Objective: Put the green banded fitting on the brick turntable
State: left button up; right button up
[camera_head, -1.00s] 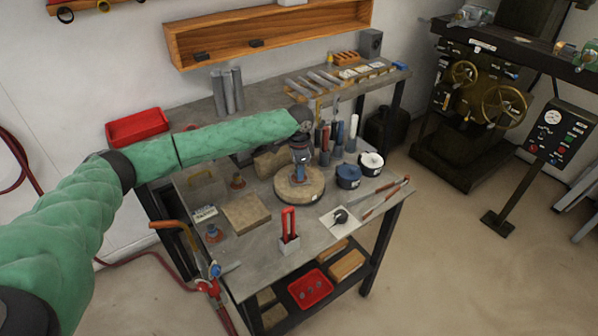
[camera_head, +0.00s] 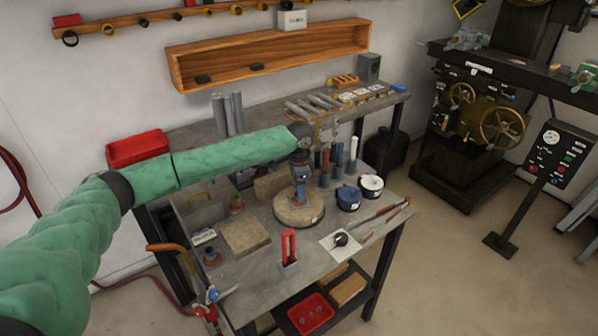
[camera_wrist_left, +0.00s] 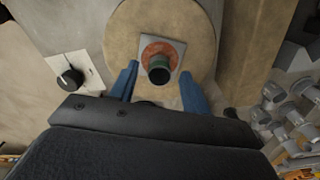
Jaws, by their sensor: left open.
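The round tan turntable (camera_head: 312,213) stands on the bench. In the left wrist view its disc (camera_wrist_left: 124,38) carries a small grey square plate. On that plate stands a fitting (camera_wrist_left: 158,64) with a reddish round base, a green band and a dark open top. My left gripper (camera_wrist_left: 160,84) is open, pointing down over the disc, with one blue finger on each side of the fitting and gaps showing between. In the head view my left gripper (camera_head: 300,188) hides most of the fitting. My right gripper is not in view.
A red fork-like holder (camera_head: 289,245) stands in front.

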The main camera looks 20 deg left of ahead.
pick_arm(q)
notch_tip(320, 180, up, 10)
jog(key=b, duration=0.3)
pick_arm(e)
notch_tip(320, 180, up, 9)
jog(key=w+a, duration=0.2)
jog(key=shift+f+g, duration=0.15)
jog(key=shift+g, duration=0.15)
pick_arm(q)
jog(key=shift+r, duration=0.25)
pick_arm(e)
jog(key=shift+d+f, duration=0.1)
